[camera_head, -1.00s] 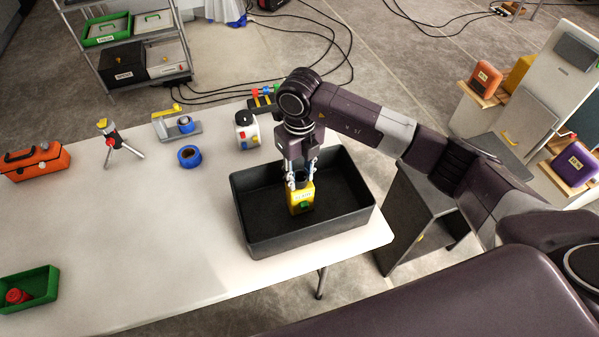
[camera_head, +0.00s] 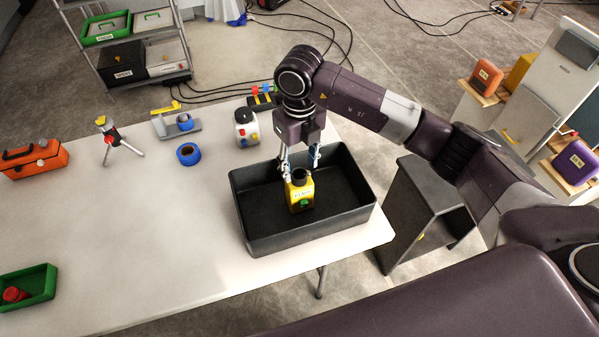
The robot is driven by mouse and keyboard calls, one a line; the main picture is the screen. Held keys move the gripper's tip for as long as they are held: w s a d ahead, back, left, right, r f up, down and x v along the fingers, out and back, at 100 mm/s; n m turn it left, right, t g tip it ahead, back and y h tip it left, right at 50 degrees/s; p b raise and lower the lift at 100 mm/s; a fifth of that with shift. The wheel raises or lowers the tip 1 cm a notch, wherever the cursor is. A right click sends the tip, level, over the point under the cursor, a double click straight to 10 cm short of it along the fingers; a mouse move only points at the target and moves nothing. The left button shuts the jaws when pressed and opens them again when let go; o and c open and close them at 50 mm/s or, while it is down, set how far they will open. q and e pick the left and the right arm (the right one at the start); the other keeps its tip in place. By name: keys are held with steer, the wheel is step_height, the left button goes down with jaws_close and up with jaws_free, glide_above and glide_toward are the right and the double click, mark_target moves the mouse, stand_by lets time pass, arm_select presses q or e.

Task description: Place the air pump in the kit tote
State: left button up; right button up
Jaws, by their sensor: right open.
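The air pump seems to be the small yellow device (camera_head: 300,193) with a black top and a green patch on its front. Whether a finger still touches the device I cannot tell. My left gripper is not in view.
On the white table (camera_head: 130,230) stand an orange toolbox (camera_head: 35,158), a small tripod (camera_head: 109,140), blue tape (camera_head: 188,154), a white canister (camera_head: 246,128) and a green tray (camera_head: 30,287). A dark cabinet (camera_head: 415,215) stands right of the table. The table's middle is clear.

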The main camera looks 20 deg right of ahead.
step_height(320, 180, up, 9)
steer(key=b, duration=0.2)
steer(key=shift+s+f, duration=0.1)
steer(key=shift+f, duration=0.1)
stand_by(0.4)
